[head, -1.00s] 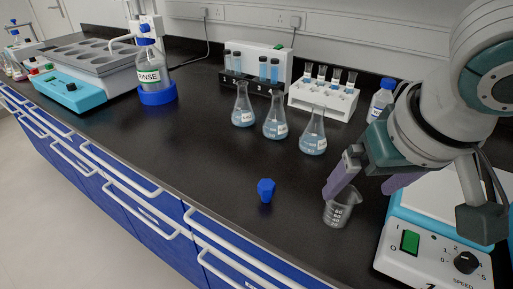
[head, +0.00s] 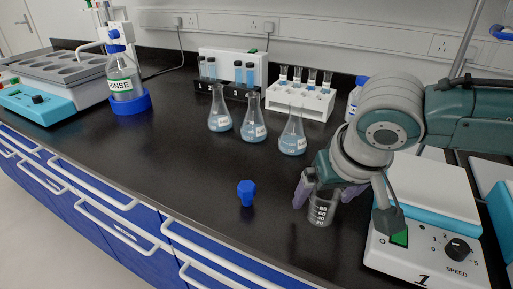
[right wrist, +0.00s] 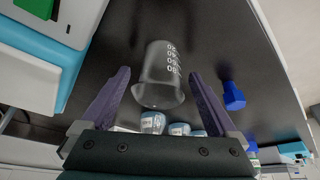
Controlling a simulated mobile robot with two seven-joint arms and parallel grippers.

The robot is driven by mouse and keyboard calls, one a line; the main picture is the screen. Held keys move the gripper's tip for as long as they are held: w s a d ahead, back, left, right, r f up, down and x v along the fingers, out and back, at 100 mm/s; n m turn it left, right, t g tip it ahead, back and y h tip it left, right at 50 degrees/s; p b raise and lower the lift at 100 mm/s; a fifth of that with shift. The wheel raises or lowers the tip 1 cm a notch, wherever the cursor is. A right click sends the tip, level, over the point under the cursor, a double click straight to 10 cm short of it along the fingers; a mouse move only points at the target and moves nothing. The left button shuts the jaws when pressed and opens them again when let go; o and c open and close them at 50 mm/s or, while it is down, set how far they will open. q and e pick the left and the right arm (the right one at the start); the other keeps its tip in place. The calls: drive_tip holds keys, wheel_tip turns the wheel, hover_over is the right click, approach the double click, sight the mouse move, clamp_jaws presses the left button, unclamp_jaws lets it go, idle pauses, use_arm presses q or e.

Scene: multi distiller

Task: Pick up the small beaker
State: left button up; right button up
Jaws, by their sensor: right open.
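The small beaker (head: 321,208) is clear glass with white markings and stands upright on the black bench. In the right wrist view the beaker (right wrist: 160,76) lies between the two finger lines, its near end about level with the fingertips. My right gripper (head: 328,192) is open, with one purple finger on each side of the beaker's upper part. In the right wrist view the open fingers of the right gripper (right wrist: 163,73) show gaps to the glass on both sides. My left gripper is not in view.
A blue stopper (head: 246,191) stands left of the beaker. A stirrer with a dial (head: 424,252) is close on the right. Several flasks (head: 253,122) stand behind, before a white tube rack (head: 301,101). The bench front edge is near.

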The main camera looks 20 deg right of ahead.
drive_tip(key=shift+c, duration=0.4)
drive_tip(key=c, duration=1.4)
